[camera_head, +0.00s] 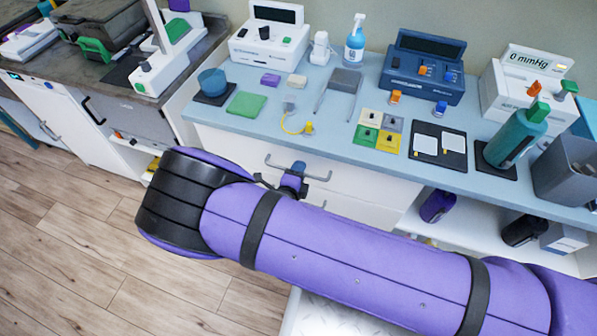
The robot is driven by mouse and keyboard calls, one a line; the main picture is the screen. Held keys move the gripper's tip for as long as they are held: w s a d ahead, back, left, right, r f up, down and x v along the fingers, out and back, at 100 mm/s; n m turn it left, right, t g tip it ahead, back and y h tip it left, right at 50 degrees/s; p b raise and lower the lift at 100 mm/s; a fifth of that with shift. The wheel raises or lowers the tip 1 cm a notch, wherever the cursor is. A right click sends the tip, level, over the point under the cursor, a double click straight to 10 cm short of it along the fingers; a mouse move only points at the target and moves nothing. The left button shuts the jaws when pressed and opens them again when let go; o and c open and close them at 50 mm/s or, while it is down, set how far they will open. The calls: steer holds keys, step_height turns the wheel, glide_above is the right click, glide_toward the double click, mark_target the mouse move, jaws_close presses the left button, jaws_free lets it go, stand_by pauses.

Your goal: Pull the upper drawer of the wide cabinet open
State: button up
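The wide cabinet (215,130) is white with a light blue top. Its upper drawer (350,180) has a grey bar handle (318,178), and its front looks flush with the cabinet. My purple and black gripper (297,170) is at the middle of this handle and overlaps it in the picture. I cannot tell whether the fingers touch it or are around it. My purple arm crosses in front and hides the lower cabinet front and part of the gripper.
The top holds devices, a spray bottle (355,42), coloured blocks and a teal bottle (514,140). An open shelf (460,235) with a purple container (437,206) is at the right. A dark-topped counter (110,80) stands at the left. Wooden floor at the lower left is clear.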

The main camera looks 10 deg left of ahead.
jaws_close()
steer(key=shift+s, duration=0.15)
